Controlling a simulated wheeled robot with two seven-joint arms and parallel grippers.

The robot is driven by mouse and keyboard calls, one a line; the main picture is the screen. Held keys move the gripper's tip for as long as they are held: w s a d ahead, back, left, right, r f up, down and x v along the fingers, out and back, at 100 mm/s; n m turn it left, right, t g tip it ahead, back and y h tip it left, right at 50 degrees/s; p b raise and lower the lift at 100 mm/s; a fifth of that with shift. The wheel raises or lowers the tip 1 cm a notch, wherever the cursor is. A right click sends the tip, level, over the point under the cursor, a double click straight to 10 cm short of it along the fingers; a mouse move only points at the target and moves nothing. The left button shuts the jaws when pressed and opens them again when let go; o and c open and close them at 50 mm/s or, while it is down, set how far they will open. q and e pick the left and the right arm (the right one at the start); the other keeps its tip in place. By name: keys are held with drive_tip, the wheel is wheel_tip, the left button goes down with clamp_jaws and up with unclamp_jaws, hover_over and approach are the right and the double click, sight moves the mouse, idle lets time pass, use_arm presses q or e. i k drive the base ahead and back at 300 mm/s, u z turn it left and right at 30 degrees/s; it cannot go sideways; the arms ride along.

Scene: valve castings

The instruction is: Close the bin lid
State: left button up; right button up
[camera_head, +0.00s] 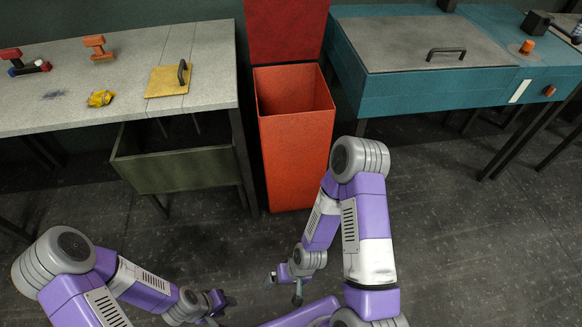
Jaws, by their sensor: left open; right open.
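The orange-red bin (295,150) stands on the floor between the two tables, upright and open at the top. Its darker red lid (285,28) is raised at the back, standing up above the opening; its upper edge is cut off by the frame. The inside of the bin shows in part and no contents are visible. My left gripper (222,302) is low at the bottom of the view, open and empty, well short of the bin. My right gripper (284,284) is to its right, open and empty, in front of and below the bin, touching nothing.
A grey worktable (60,110) at left holds a yellow plate with a handle (167,81), a crumpled yellow item (100,98) and small red parts (97,46). A teal bench (390,97) stands close on the bin's right. Floor in front is clear.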

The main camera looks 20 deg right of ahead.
sight(278, 30)
drive_tip(key=z, duration=0.65)
drive_tip(key=i, duration=1.3)
drive_tip(key=u, duration=0.65)
